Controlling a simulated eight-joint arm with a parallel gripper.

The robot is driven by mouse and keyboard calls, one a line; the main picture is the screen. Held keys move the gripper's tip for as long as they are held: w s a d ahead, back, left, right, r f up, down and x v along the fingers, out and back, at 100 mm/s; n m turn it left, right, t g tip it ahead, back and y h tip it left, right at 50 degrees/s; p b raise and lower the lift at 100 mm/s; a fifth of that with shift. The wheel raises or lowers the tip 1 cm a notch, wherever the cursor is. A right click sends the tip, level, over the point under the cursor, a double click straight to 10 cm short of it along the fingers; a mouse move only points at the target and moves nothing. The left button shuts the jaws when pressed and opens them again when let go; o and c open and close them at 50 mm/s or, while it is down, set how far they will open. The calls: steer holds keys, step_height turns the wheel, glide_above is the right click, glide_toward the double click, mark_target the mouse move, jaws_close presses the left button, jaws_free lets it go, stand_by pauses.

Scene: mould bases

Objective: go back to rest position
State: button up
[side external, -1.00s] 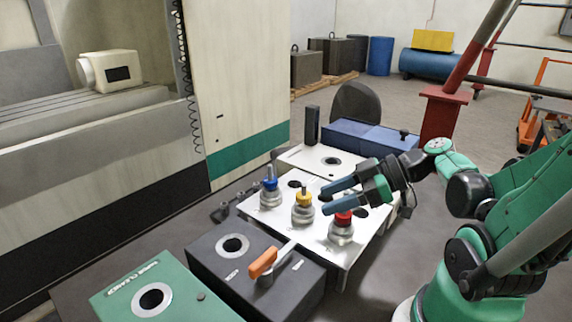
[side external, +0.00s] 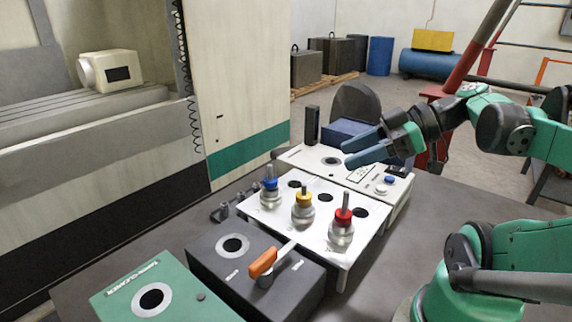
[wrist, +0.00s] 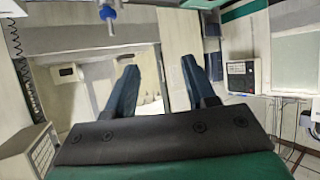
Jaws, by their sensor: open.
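My gripper (side external: 362,151) is open and empty in the side external view. It is raised above the white boxes on the table, pointing left, with nothing between its fingers. In the wrist view its two fingers (wrist: 157,88) stand apart, with the machine and wall beyond them. Below it, a white plate (side external: 318,239) holds three tool holders with blue (side external: 270,184), yellow (side external: 303,200) and red (side external: 343,216) collars. They stand upright in a diagonal row, and the gripper is clear of all three.
A dark box (side external: 215,262) with an orange-handled lever (side external: 263,262) and a green taper cleaner box (side external: 120,300) stand in front. A white box with a small panel (side external: 385,180) is behind the plate. A large machine (side external: 235,90) fills the left. Bare table lies right of the plate.

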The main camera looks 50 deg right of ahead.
steer(key=shift+r, duration=0.2)
steer(key=w+a+f+m+g+h, duration=0.1)
steer(key=f, duration=0.1)
steer(key=w+a+f+m+g+h, duration=0.1)
steer(key=a+f+m+g+h, duration=0.1)
steer(key=f, duration=0.1)
steer(key=w+a+f+m+g+h, duration=0.1)
steer(key=w+f+m, duration=0.1)
steer(key=f, duration=0.1)
steer(key=shift+a, duration=0.35)
steer(key=shift+w+a+m+t+h, duration=0.3)
steer(key=shift+w+a+m+h, duration=0.5)
steer(key=shift+w+h, duration=0.35)
